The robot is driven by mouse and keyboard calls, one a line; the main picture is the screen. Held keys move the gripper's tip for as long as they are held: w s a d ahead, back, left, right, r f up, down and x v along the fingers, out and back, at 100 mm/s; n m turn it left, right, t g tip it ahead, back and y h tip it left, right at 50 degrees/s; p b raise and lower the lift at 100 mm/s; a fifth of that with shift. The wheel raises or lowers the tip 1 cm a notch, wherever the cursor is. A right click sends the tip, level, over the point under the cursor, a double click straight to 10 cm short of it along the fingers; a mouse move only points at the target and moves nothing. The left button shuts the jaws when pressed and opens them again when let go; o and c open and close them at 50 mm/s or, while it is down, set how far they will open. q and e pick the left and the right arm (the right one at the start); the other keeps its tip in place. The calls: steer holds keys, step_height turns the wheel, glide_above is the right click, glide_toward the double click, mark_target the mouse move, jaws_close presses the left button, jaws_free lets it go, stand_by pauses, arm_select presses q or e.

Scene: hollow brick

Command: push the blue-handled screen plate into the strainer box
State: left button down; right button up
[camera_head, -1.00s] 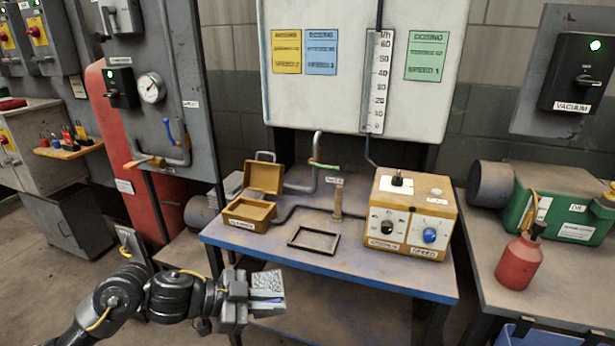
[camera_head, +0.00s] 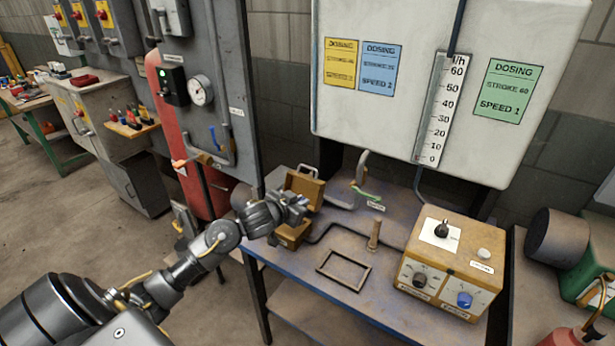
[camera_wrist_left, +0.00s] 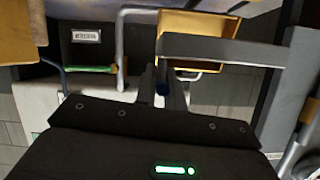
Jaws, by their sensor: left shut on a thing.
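The strainer box is an orange-yellow box on the left of the blue-edged bench, with its lid (camera_head: 304,186) raised and its body (camera_head: 293,236) below. My left gripper (camera_head: 297,208) is at the box, over its body and in front of the lid, hiding much of the opening. It is shut on the screen plate; a small dark blue end, likely its handle (camera_wrist_left: 162,89), shows between the fingers in the left wrist view. The plate's mesh is hidden, and I cannot tell whether it is inside the box. Orange box parts (camera_wrist_left: 205,22) show beyond the fingers. My right gripper is not in view.
A dark rectangular frame (camera_head: 344,271) lies flat on the bench, beside an upright peg (camera_head: 375,234). A yellow control box (camera_head: 450,264) stands at the right. A pipe with a green handle (camera_head: 366,193) rises behind. The bench front is clear.

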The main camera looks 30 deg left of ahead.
mark_target(291, 238)
arm_select(q)
steer(key=shift+w+a+n+y, duration=0.3)
steer(key=shift+a+y, duration=0.1)
steer(key=shift+a, duration=0.1)
steer(key=shift+s+r, duration=0.1)
steer(key=shift+s, duration=0.05)
step_height(291, 238, down, 6)
steer(key=b, duration=0.6)
steer(key=shift+b, duration=0.3)
steer(key=shift+r+p, duration=0.3)
steer(key=shift+p, duration=0.05)
steer(key=shift+f, duration=0.4)
steer(key=shift+f+b, duration=0.75)
steer(key=shift+f, duration=0.7)
steer(key=c, duration=1.4)
jaws_free()
